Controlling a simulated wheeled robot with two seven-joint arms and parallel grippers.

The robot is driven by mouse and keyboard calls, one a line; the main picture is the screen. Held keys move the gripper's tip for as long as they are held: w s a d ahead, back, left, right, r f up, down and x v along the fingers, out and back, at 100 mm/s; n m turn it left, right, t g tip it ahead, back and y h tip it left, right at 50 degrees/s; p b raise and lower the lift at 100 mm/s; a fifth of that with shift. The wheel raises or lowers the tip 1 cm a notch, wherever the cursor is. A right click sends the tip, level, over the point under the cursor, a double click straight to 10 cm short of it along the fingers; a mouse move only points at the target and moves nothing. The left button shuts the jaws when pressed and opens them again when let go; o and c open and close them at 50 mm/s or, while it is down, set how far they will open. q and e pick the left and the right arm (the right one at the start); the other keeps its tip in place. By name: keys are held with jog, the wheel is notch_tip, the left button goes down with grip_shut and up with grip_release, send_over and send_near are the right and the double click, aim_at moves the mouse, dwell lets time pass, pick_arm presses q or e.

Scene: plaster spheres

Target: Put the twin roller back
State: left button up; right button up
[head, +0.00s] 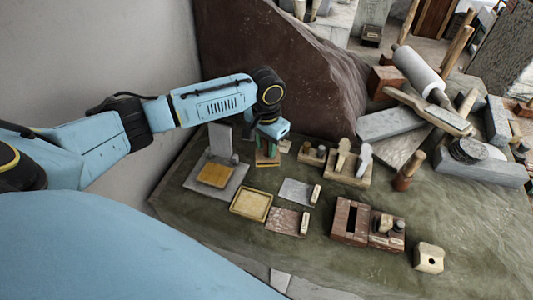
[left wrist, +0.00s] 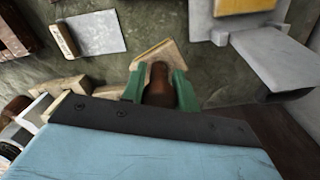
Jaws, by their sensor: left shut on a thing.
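My left gripper (head: 267,157) is low over the far part of the green-grey cloth, right of a grey stand. Its green fingers, also in the left wrist view (left wrist: 160,90), are shut on a brown, rounded piece (left wrist: 160,84) like a handle. A pale wooden block (left wrist: 158,54) shows right beyond the fingertips; I cannot tell whether it is joined to the brown piece or lies under it. The fingers and wrist hide most of the held thing, so I cannot tell whether it is the twin roller. My right gripper is not in view.
The grey stand (head: 233,180) bears a yellow pad. A yellow-rimmed tray (head: 235,207), a pale plate (head: 294,191) and a slotted reddish box (head: 348,236) lie nearer. A wooden rack (head: 340,176) with tools stands right. Blocks and a white roller (head: 418,70) clutter the far right.

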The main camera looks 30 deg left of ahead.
aim_at(266, 155)
pick_arm(q)
jog(key=shift+f, duration=1.75)
jog(key=shift+f, duration=0.2)
jog(key=o, duration=0.9)
notch_tip(266, 155, up, 12)
jog(key=shift+r, duration=0.25)
